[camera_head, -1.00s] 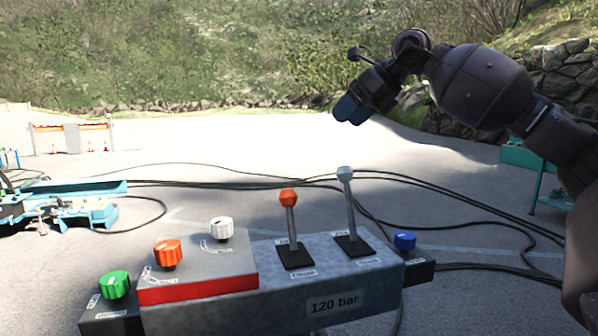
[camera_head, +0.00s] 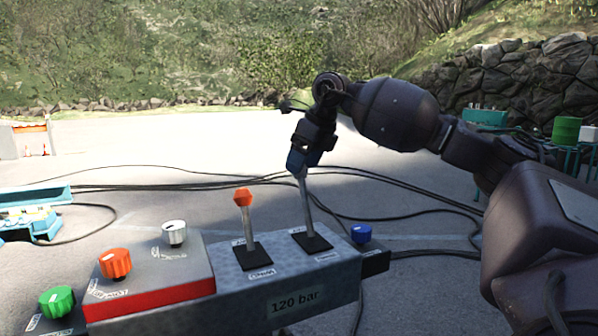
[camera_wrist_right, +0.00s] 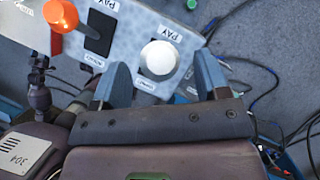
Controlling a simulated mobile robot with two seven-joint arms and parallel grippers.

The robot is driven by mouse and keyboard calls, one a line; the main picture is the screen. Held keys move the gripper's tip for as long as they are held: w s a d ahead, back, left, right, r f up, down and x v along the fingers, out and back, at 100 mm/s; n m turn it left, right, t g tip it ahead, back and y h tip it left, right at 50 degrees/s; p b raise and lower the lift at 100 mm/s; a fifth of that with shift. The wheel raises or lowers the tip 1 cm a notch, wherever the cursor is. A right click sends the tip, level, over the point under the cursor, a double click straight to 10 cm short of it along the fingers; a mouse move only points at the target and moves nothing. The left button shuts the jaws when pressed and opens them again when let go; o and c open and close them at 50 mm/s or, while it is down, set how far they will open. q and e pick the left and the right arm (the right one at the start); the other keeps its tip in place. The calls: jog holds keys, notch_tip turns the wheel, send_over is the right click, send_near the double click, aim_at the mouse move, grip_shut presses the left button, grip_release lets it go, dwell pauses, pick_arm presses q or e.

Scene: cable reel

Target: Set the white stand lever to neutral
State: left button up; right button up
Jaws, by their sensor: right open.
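The white-knobbed lever (camera_head: 308,211) rises from a black slotted plate on the right part of the control box (camera_head: 232,267). It leans slightly left in the head view. My right gripper (camera_head: 303,161) is at its top and hides most of the knob there. In the right wrist view the white knob (camera_wrist_right: 158,58) sits between the two open blue fingers of my right gripper (camera_wrist_right: 161,66), with a gap on each side. The orange-knobbed lever (camera_head: 246,225) stands to its left, clear of the fingers. My left gripper is not in view.
A blue knob (camera_head: 361,233) is right of the white lever. White (camera_head: 174,232), orange (camera_head: 115,263) and green (camera_head: 57,301) knobs are on the left of the box. Black cables (camera_head: 410,188) lie on the ground behind. The air above the box's left side is free.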

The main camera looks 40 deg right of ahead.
aim_at(305, 201)
jog(key=shift+x, duration=1.35)
